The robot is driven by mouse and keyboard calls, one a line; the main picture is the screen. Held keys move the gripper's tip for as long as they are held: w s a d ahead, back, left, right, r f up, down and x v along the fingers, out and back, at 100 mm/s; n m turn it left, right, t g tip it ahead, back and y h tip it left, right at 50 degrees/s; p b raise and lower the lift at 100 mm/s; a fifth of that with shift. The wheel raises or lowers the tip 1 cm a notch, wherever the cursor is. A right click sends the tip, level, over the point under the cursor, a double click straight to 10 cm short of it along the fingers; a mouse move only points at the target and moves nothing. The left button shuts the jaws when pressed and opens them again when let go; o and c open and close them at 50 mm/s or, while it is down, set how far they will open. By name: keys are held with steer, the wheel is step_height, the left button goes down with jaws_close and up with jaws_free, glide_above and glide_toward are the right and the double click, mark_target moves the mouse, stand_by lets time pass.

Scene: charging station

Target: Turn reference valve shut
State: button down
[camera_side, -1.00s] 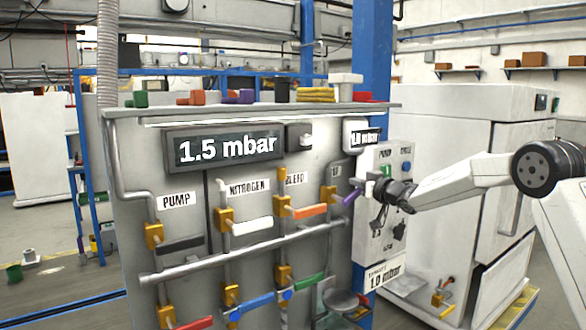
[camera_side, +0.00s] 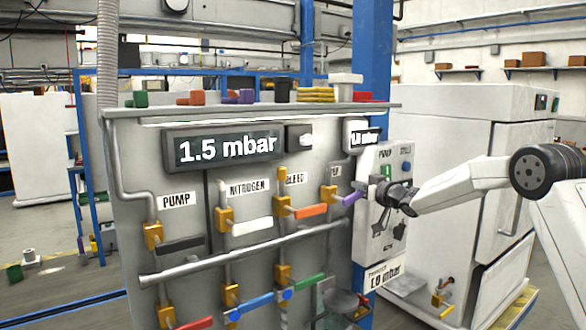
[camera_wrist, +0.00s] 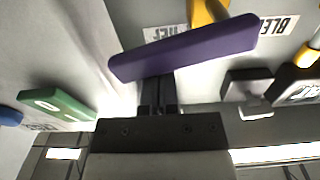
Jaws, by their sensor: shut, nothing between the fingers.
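The reference valve shows as a purple lever (camera_side: 353,198) on a yellow body (camera_side: 329,197) at the right end of the panel's upper valve row. In the side view the lever slants slightly up to the right. In the wrist view the purple lever (camera_wrist: 185,48) crosses the upper middle, with an upside-down REF label (camera_wrist: 168,32) behind it. My gripper (camera_side: 381,191) is shut and empty, just right of the lever's free end. In the wrist view its fingertips (camera_wrist: 158,82) meet the lever's lower edge; I cannot tell whether they touch it.
An orange lever (camera_side: 310,211) is left of the purple one. The large display (camera_side: 225,149) reads 1.5 mbar. A white cabinet (camera_side: 460,180) stands at right.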

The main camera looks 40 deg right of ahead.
steer(key=shift+f, duration=0.1)
steer(key=shift+d+f, duration=0.3)
steer(key=shift+a+r, duration=0.15)
steer(key=shift+r, duration=0.05)
steer(key=shift+a+r, duration=0.3)
steer(key=shift+r, duration=0.15)
stand_by(0.4)
steer(key=s, duration=1)
stand_by(0.6)
